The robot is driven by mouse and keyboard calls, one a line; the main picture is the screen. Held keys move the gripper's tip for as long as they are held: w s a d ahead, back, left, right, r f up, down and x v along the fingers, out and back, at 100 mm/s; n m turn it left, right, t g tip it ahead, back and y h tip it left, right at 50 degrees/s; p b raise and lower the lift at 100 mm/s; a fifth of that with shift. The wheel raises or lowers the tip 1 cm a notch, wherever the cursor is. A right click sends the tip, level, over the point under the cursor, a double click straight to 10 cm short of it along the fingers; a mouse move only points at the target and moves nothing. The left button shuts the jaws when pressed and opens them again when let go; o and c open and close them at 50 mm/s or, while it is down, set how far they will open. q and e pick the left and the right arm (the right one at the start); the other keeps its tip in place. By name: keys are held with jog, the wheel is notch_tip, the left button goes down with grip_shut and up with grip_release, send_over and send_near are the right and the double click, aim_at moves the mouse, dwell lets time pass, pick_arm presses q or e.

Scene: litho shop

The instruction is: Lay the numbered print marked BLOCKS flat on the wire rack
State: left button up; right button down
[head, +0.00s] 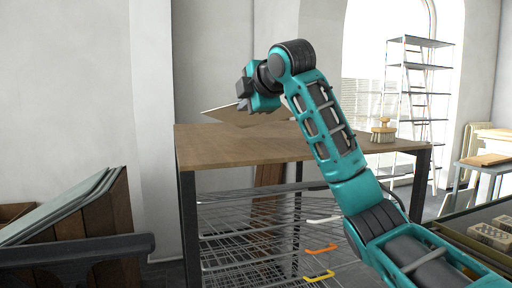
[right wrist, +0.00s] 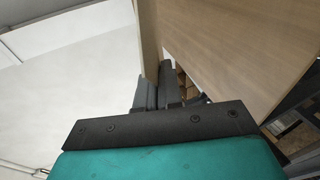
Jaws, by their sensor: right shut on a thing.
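My right gripper (head: 243,97) is above the left back part of the wood-topped table, at the end of my teal arm. It is shut on a thin flat sheet (head: 228,113), which shows tilted behind and below the jaws, over the tabletop. In the right wrist view, the dark fingers (right wrist: 159,95) meet at a tan panel edge (right wrist: 148,38). No BLOCKS mark or number is readable, so I cannot tell which print it is. The wire rack (head: 245,222) has several wire shelves beneath the tabletop. My left gripper is not in view.
The wooden tabletop (head: 235,148) is mostly clear, with a brush (head: 383,131) at its right end. Coloured clips, including an orange one (head: 321,249), sit on the rack's front. A wooden bin (head: 105,222) with leaning sheets stands at left. A ladder-like shelf (head: 413,90) stands back right.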

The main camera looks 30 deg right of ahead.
jog(key=shift+f+b, duration=0.5)
jog(key=shift+f, duration=0.75)
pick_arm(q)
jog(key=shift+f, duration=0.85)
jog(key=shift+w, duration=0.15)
pick_arm(e)
jog(key=c, duration=1.4)
grip_release()
jog(key=shift+c, duration=0.2)
pick_arm(q)
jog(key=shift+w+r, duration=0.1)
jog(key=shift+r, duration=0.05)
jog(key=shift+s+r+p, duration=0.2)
jog(key=shift+p, duration=0.1)
pick_arm(e)
jog(key=v, duration=0.8)
